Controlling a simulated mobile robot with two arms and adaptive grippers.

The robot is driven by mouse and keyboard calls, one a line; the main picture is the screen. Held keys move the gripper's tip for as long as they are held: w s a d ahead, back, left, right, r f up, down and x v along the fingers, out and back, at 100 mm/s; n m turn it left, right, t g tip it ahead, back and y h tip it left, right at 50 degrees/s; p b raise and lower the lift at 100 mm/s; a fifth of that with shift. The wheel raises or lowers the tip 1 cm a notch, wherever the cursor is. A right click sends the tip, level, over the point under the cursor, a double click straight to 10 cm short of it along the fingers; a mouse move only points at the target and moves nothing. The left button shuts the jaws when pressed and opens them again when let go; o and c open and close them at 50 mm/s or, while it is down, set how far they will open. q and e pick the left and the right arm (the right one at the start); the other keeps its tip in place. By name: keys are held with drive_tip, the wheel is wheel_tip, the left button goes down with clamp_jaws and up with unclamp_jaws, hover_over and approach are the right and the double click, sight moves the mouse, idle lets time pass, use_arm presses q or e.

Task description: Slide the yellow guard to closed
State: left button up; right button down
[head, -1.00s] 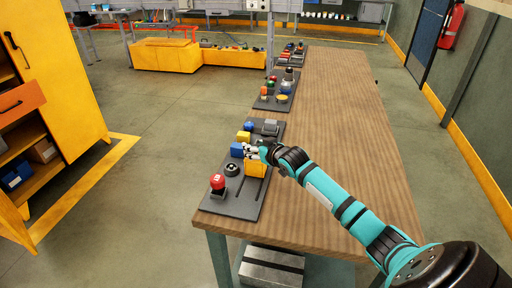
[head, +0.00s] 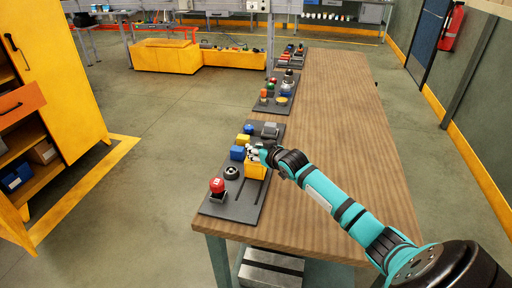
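The yellow guard (head: 255,171) stands on the nearest dark control panel (head: 243,208), at the far end of two slots that run toward the panel's near edge. My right gripper (head: 254,154) is at the guard's top, and its fingers look close to or touching it. The fingers are too small and partly hidden, so I cannot tell whether they are open or shut. My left gripper is not in view.
More panels (head: 272,104) lie farther along the wooden table (head: 345,130), whose right side is clear.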

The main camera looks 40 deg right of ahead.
drive_tip(key=shift+w+d, duration=0.25)
drive_tip(key=shift+d, duration=0.15)
drive_tip(key=c, duration=1.3)
unclamp_jaws()
drive_tip(key=shift+a+r, duration=0.15)
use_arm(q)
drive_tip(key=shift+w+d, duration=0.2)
use_arm(e)
drive_tip(key=shift+o, duration=1.3)
drive_tip(key=shift+s, duration=0.15)
drive_tip(key=v, duration=1.1)
drive_tip(key=shift+s, duration=0.45)
